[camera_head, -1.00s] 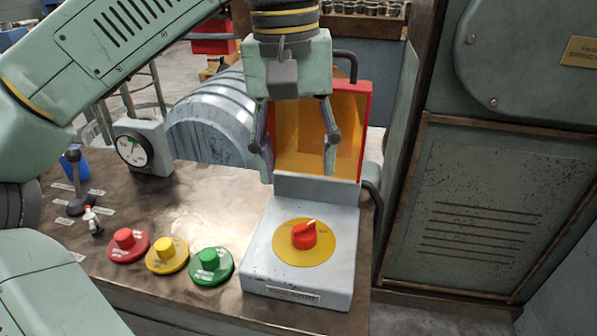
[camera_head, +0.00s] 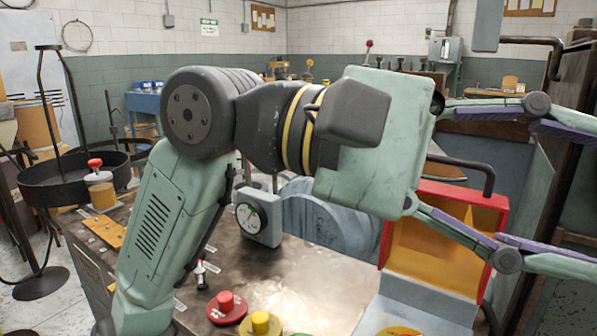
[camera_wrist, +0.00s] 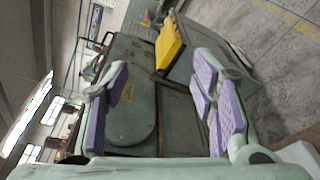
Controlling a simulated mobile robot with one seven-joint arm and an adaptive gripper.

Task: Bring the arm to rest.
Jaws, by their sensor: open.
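My gripper (camera_head: 545,180) is open and empty, held up in front of the head camera. Its two fingers with purple pads point to the right, spread well apart. In the wrist view my gripper (camera_wrist: 160,110) also shows open, with nothing between the pads. My arm is folded up across the middle of the head view and hides part of the bench and the machine behind it.
Below stands a bench (camera_head: 290,285) with a red button (camera_head: 227,303), a yellow button (camera_head: 260,324) and a dial gauge (camera_head: 250,219). A red and yellow open guard box (camera_head: 440,245) stands under my lower finger. A green machine housing (camera_wrist: 130,90) fills the wrist view's middle.

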